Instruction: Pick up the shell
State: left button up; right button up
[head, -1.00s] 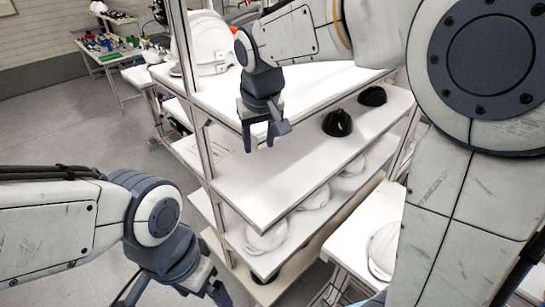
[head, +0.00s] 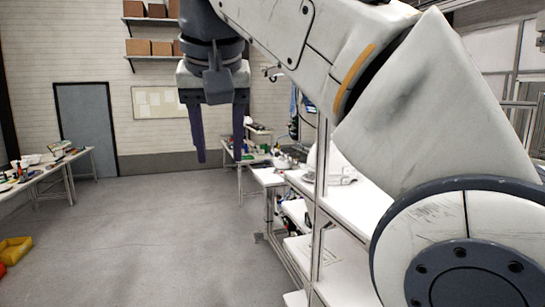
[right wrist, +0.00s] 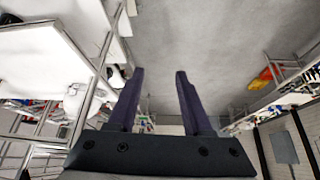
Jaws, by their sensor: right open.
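My right gripper (head: 219,160) hangs at the upper middle of the head view, fingers pointing down, spread apart with nothing between them. In the right wrist view the gripper (right wrist: 160,74) also shows two parted dark fingers with bare floor beyond. A white helmet shell (head: 338,166) stands on the top board of the rack, right of the gripper and partly hidden by my right arm. The gripper is apart from it. The black shells and lower white shells are out of the head view. My left gripper is not in view.
The white rack (head: 343,211) stands at the right, with metal posts. A cluttered table (head: 42,172) is at the left, near a yellow bin (head: 14,250). A grey door (head: 87,130) is in the back wall. The floor (head: 160,235) between is clear.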

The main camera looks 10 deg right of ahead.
aim_at(338, 165)
jog(key=u, duration=0.7)
jog(key=k, duration=0.9)
jog(key=u, duration=0.55)
jog(key=i, duration=1.65)
jog(key=z, duration=0.4)
jog(key=i, duration=2)
jog(key=z, duration=0.9)
jog(key=i, duration=1.3)
jog(key=z, duration=1.8)
jog(key=i, duration=1)
jog(key=z, duration=0.8)
